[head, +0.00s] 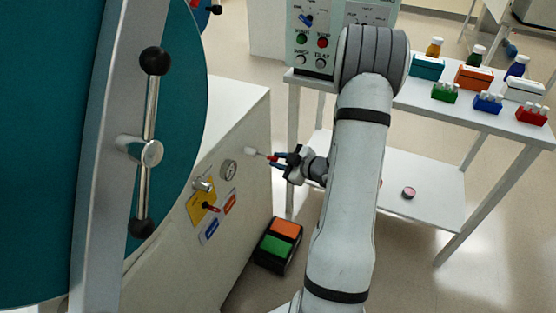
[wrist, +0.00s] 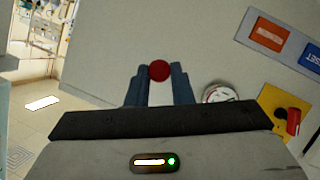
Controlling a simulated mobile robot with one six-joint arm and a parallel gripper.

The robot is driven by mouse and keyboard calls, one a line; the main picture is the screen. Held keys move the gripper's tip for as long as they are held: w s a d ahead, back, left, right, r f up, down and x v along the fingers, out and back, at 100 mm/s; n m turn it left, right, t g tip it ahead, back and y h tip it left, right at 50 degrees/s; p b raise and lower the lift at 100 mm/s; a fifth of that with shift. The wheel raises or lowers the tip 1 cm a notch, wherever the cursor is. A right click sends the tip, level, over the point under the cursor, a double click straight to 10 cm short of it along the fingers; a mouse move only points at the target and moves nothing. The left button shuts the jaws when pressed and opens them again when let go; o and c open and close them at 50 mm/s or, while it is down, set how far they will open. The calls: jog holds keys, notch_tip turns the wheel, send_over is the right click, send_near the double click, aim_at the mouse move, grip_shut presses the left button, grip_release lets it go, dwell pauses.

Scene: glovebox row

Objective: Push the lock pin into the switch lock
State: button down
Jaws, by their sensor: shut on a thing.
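My gripper (head: 272,160) is shut on the lock pin, whose round red head (wrist: 160,70) shows between the blue-grey fingertips in the wrist view. In the head view a small white end (head: 250,151) shows just beyond the fingertips; I cannot tell whether it belongs to the pin. The switch lock is on a yellow plate (head: 196,208) on the cabinet's side, with a black and red switch handle (head: 210,207). The plate also shows at the right of the wrist view (wrist: 269,99), beside the red handle (wrist: 293,121). The pin is apart from the plate. The lock's hole is not clear.
A round gauge (head: 229,170) and a metal fitting (head: 203,184) sit near the plate, with red (head: 230,203) and blue (head: 209,231) labels. A large teal door with a bar handle (head: 150,150) stands left. An orange-green pedal box (head: 278,245) lies below. A bench stands right.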

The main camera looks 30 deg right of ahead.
jog(key=shift+s+d, duration=0.4)
jog(key=shift+s, duration=0.1)
dwell(0.5)
jog(key=shift+s+d, duration=0.75)
jog(key=shift+s, duration=0.2)
jog(key=shift+s+d, duration=0.7)
jog(key=shift+s, duration=0.25)
